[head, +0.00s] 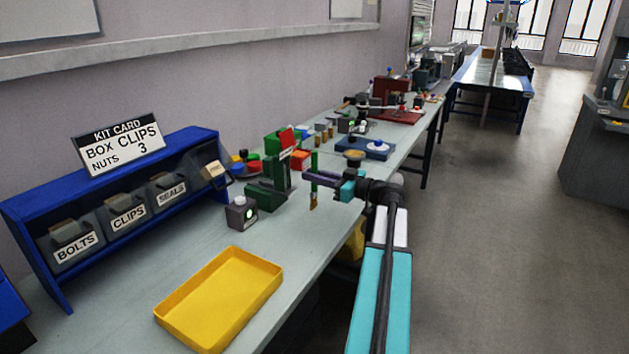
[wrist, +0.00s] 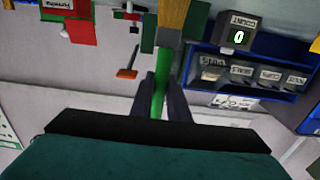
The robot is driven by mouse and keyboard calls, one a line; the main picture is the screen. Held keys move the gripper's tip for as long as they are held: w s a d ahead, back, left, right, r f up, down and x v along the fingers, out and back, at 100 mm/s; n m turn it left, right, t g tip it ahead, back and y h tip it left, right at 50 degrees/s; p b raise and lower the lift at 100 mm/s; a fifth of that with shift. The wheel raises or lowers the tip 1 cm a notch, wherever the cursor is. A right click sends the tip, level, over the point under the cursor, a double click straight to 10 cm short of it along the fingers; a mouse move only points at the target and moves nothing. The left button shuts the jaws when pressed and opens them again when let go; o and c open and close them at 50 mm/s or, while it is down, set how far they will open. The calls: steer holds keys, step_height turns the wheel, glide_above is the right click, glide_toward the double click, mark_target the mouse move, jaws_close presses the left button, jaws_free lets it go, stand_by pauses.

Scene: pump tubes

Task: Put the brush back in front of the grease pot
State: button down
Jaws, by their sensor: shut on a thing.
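My gripper (head: 308,177) is shut on the brush, above the bench. The brush's green handle (head: 314,160) stands upright between the fingers, with its tan bristles (head: 313,201) hanging down. In the wrist view my gripper (wrist: 161,84) also grips the green handle (wrist: 159,98), with the bristles (wrist: 173,17) at the top of the picture. A small round dark pot with a tan top (head: 354,155) is on the bench just beyond my gripper; it may be the grease pot, but I cannot tell for sure.
A dark green fixture (head: 265,196) and a grey counter box (head: 240,214) stand left of my gripper. A yellow tray (head: 218,300) lies at the front. A blue rack (head: 110,205) of labelled bins is at left. A blue plate (head: 376,148) lies beyond. The bench is clear around the tray.

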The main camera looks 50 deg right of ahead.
step_height(320, 180, up, 2)
steer(key=shift+r, duration=0.15)
steer(key=s+a+b, duration=0.4)
steer(key=s+a, duration=0.4)
steer(key=s, duration=0.2)
steer(key=shift+s+a+r, duration=0.25)
steer(key=shift+a+r, duration=0.1)
steer(key=shift+a, duration=0.05)
steer(key=b, duration=0.3)
steer(key=shift+s+a, duration=0.25)
steer(key=shift+s, duration=0.1)
steer(key=shift+s+a+r+b, duration=0.1)
steer(key=shift+s+a+b, duration=0.2)
steer(key=shift+b, duration=0.95)
steer(key=shift+s+a+b, duration=0.1)
steer(key=shift+b, duration=0.35)
steer(key=shift+s+a+r, duration=0.1)
steer(key=shift+s+r, duration=0.05)
steer(key=shift+r, duration=0.05)
